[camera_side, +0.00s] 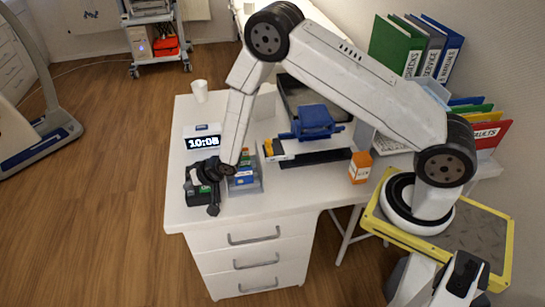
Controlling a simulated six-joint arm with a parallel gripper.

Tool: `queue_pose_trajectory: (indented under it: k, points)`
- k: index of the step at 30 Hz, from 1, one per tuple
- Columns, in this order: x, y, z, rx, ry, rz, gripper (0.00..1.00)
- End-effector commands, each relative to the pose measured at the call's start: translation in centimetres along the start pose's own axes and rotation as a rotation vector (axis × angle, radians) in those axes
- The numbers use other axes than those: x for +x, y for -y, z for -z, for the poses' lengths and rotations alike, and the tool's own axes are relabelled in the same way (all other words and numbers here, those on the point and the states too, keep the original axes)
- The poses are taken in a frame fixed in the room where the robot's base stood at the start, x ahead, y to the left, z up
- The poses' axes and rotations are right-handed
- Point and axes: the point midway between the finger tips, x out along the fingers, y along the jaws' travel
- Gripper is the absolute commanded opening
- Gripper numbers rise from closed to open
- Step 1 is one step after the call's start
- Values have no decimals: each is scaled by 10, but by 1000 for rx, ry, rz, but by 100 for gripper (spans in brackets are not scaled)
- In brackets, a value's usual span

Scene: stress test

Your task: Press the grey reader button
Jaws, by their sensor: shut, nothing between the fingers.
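My gripper (212,208) is dark and hangs at the end of my white arm, over the front left of the white desk. It is shut and empty. A dark box-like device (190,188) with a small green patch sits right by it and is partly covered by it; it may be the reader. I cannot make out a grey button; it is too small or hidden behind my gripper. I cannot tell whether my gripper touches the device.
A digital clock (203,142) and white cup (200,91) stand behind. A small tray with blue and green items (244,178) is close on the right. A blue device (314,121), orange box (360,167) and binders (415,48) are further right. The desk's front edge (250,219) is near.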

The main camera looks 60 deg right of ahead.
Motion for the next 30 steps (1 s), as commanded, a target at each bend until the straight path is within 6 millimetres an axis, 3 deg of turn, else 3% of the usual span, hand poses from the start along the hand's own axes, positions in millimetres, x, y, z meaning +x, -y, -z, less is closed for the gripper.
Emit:
queue_pose_trajectory:
  k: [30]
  points:
    - [6,-5,-4,0,0,0,0]
